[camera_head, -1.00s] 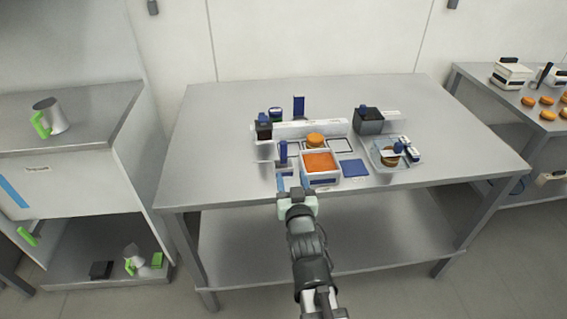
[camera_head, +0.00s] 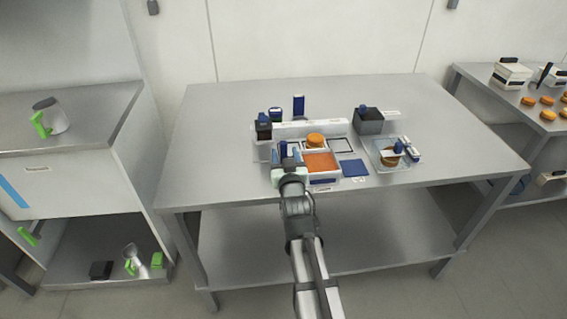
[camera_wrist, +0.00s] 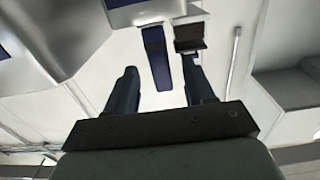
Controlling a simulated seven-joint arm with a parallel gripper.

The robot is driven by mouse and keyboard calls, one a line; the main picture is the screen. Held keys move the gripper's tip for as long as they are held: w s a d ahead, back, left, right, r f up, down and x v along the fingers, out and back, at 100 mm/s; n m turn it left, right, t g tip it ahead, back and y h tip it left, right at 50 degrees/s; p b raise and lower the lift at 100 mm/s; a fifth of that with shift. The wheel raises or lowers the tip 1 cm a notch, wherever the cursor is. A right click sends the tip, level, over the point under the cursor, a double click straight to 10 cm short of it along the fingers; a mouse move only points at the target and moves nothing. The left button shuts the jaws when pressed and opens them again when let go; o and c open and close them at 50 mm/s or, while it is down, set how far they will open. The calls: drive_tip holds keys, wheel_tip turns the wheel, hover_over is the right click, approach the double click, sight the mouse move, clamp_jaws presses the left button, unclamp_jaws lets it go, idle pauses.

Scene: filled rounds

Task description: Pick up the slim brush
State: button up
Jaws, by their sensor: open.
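A slim blue upright handle, which looks like the slim brush (camera_head: 283,149), stands at the left front of the work area on the table. In the wrist view, a long blue handle (camera_wrist: 156,58) shows ahead, in line with the gap between my fingers. My gripper (camera_head: 289,163) is open and close in front of the handle. In the wrist view its two dark fingers (camera_wrist: 160,88) are spread with nothing held between them. My gripper hides the lower part of the brush in the head view, and I cannot tell whether they touch.
An orange-filled tray (camera_head: 321,162) stands just right of my gripper. A blue square (camera_head: 354,168) and a clear tray (camera_head: 377,160) lie further right. Behind are a dark container (camera_head: 263,128), an orange round (camera_head: 315,140) and a dark box (camera_head: 369,121). The table's right side (camera_head: 465,155) is clear.

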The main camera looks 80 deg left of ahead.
sight(284, 152)
drive_tip(key=a, duration=0.3)
drive_tip(key=shift+c, duration=0.4)
clamp_jaws()
